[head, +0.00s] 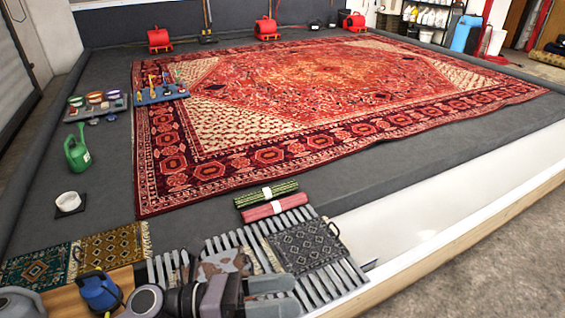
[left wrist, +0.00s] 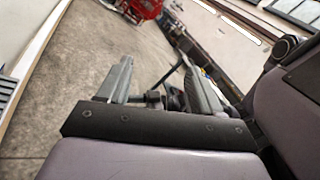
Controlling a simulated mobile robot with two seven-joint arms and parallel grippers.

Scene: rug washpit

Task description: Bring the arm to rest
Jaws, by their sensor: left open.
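My left arm (head: 185,300) comes in from the lower left of the head view. Its gripper (head: 282,295) points right over the near edge of a grey slatted rack, with its two grey fingers apart and nothing seen between them. In the left wrist view the same gripper (left wrist: 160,85) shows its two fingers spread, with grey floor beyond. Dark parts show low between and behind the fingers; I cannot tell what they are. My right gripper is not in view.
The slatted rack (head: 222,243) holds a dark patterned mat (head: 305,245) and a brown-and-grey piece beside my gripper. Rolled rugs (head: 275,208) lie behind it. A blue item (head: 98,290) stands near my arm. A large red rug (head: 330,90) covers the pit floor. Concrete floor (head: 490,265) at right is clear.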

